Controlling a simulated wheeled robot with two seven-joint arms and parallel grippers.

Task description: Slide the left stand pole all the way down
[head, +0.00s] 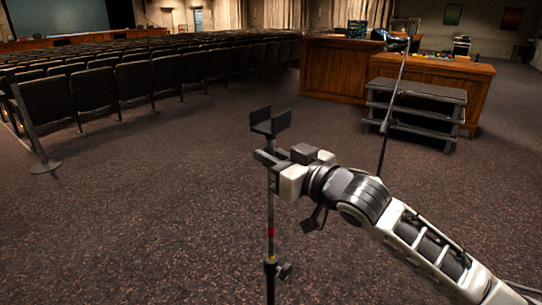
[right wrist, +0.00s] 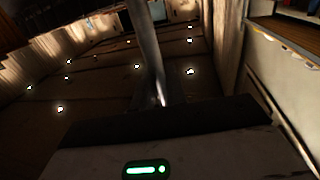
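A thin grey stand pole (head: 271,205) stands upright in the middle of the head view, with a dark U-shaped bracket (head: 270,124) on top. It has a red band and, lower down, a yellow band just above a dark collar with a side knob (head: 285,271). My right gripper (head: 270,158) is at the pole just under the bracket, its dark fingers on either side and looking shut on it. In the right wrist view the pole (right wrist: 154,45) runs down to the dark fingers. The stand's foot is out of frame. My left gripper is not in view.
A second thin, leaning pole (head: 394,95) shows behind my right arm. Dark steps (head: 414,105) and a wooden desk (head: 335,68) stand at the back right. Seat rows (head: 150,80) and a post with a flat foot (head: 31,130) are at left. Carpet (head: 160,220) around the stand is clear.

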